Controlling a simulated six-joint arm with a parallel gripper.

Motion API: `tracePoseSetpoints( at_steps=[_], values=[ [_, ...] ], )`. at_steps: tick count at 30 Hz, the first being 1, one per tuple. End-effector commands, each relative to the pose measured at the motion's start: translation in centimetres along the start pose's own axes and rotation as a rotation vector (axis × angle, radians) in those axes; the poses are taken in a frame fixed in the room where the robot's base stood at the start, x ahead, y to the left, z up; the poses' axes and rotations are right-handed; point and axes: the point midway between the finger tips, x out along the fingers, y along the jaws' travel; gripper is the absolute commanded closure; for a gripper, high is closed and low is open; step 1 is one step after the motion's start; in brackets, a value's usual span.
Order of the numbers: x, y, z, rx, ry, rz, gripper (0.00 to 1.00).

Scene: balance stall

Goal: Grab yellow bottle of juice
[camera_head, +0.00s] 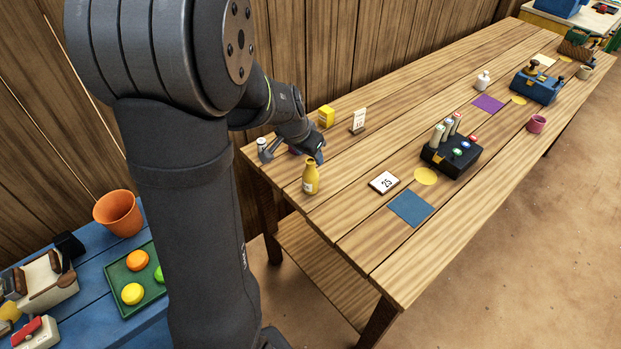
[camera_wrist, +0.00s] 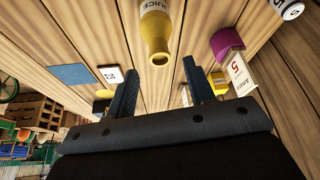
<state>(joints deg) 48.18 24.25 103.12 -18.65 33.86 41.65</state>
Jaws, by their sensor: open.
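The yellow juice bottle (camera_head: 310,179) stands upright near the left end of the long wooden table (camera_head: 345,220). In the wrist view the bottle (camera_wrist: 156,35) is at the top centre, with the word JUICE on its white label and its mouth toward the camera. My gripper (camera_head: 318,158) is just behind and to the right of the bottle in the head view. In the wrist view my gripper (camera_wrist: 163,92) has its two dark fingers apart with nothing between them. The bottle lies beyond the fingertips, outside the jaws.
A yellow box (camera_head: 326,116) and a white card (camera_head: 359,120) stand behind my gripper. A purple thing (camera_wrist: 227,44) is right of the bottle. A card marked 25 (camera_head: 384,182), a blue square (camera_head: 411,208) and a black block (camera_head: 452,157) lie farther right. The table's front left is clear.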

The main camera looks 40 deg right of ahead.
Motion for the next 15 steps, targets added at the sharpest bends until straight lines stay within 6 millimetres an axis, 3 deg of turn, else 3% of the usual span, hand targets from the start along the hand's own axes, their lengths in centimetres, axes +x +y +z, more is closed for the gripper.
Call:
tracePoseSetpoints(
  at_steps=[7,15],
  values=[
    [3.4,-0.1,0.2,-0.001,-0.003,0.001,0.51],
    [4.2,-0.1,0.1,0.0,-0.002,-0.001,0.51]
  ],
)
